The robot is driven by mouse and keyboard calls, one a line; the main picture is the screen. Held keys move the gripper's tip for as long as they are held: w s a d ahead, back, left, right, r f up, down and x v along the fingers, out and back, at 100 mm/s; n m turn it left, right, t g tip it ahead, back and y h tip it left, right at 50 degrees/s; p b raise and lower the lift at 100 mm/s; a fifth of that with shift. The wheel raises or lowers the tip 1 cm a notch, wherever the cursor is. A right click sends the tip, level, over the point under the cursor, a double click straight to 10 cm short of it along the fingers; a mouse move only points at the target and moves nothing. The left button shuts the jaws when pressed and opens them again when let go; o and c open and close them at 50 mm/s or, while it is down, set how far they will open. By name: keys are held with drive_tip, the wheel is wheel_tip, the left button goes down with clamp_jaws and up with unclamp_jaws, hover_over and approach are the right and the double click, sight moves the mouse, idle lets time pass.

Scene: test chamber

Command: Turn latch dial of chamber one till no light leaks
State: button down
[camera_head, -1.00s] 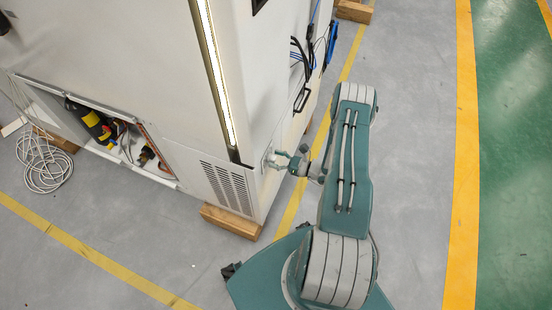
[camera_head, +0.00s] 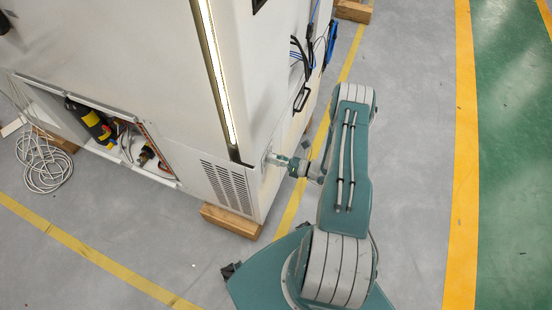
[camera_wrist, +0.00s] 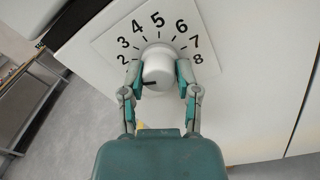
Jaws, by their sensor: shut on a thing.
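The latch dial (camera_wrist: 158,66) is a round pale knob on a white plate (camera_wrist: 108,38) with black numbers 2 to 8 arced above it. A dark mark shows at the knob's lower left, below the 2. My gripper (camera_wrist: 160,72) is shut on the dial, one finger on each side. In the head view my gripper (camera_head: 279,160) meets the chamber's right side low down, and the dial is too small to read. The chamber (camera_head: 150,60) is a large white cabinet. A bright strip of light (camera_head: 217,80) runs down its front edge.
An open bay with a yellow-black cylinder (camera_head: 92,122) and wires is at the chamber's lower left. Coiled white cable (camera_head: 45,167) lies on the floor. Wooden blocks (camera_head: 230,220) support the chamber. Dark cables (camera_head: 300,75) hang above my gripper. Floor is clear to the right.

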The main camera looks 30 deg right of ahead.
drive_tip(key=shift+w, duration=0.2)
drive_tip(key=shift+c, duration=1.8)
unclamp_jaws()
drive_tip(key=shift+a, duration=0.1)
drive_tip(key=v, duration=1.2)
